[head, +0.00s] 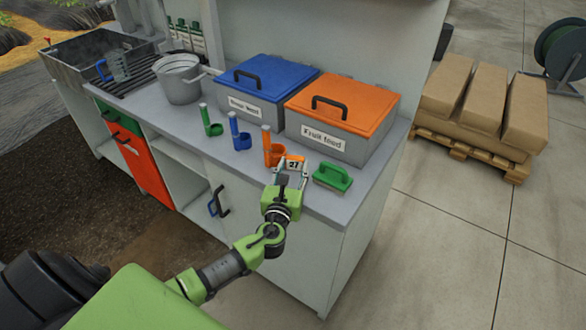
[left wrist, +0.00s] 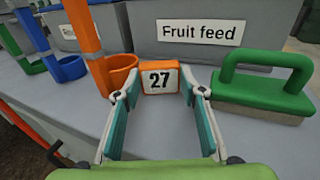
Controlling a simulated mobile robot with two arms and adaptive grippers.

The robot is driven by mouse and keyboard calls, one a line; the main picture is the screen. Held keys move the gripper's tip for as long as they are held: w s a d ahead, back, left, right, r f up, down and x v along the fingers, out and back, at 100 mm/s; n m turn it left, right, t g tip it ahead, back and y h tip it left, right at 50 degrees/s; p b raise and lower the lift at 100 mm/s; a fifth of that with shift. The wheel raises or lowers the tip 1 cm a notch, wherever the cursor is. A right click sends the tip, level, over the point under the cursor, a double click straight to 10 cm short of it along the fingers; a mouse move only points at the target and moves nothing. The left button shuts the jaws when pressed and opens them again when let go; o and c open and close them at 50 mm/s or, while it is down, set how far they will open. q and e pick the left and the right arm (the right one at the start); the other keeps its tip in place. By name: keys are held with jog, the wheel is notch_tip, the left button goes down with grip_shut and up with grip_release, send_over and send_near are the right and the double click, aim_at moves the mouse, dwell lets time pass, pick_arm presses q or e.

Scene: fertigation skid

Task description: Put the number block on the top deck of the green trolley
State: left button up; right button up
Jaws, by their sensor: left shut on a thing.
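The number block (head: 294,163) is small and orange, with a white face reading 27. It is at the front part of the grey counter, right of the orange holder. My left gripper (head: 291,174) is shut on it, one finger at each side; the left wrist view shows the block (left wrist: 160,79) upright between the fingertips. I cannot tell whether its bottom touches the counter. The green trolley is not in view. My right gripper is not in view.
The orange holder (head: 268,150) stands close left of the block, the green-handled brush (head: 333,177) close right. Behind are the orange-lidded Fruit feed bin (head: 345,110) and a blue-lidded bin (head: 265,80). Sacks on a pallet (head: 480,150) stand right; floor between is clear.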

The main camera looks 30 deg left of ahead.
pick_arm(q)
jog(key=o, duration=0.7)
jog(key=shift+f, duration=0.15)
